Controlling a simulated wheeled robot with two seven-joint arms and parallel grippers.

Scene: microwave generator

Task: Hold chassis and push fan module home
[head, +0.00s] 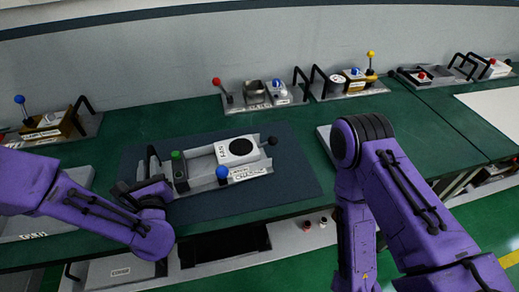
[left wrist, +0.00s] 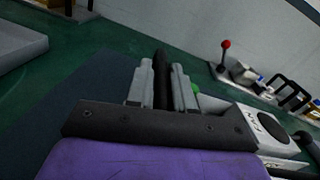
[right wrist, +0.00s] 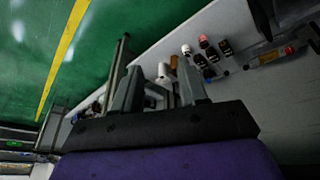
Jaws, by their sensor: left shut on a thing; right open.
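The chassis (head: 201,162) is a grey tray with a green knob, a blue knob and a black handle at its left end. It lies on the dark mat. The fan module (head: 237,150), a white box with a black round face, sits at the chassis's right part; it also shows in the left wrist view (left wrist: 262,125). I cannot tell how deep it sits. My left gripper (head: 150,191) is shut on the chassis's black handle (left wrist: 162,75). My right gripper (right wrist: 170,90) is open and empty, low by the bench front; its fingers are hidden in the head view.
Fixtures with a red knob (head: 216,82) and a yellow knob (head: 371,55) stand along the back of the green bench. A grey plate (head: 325,140) lies right of the mat, partly behind my right arm. The mat's front (head: 250,200) is clear.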

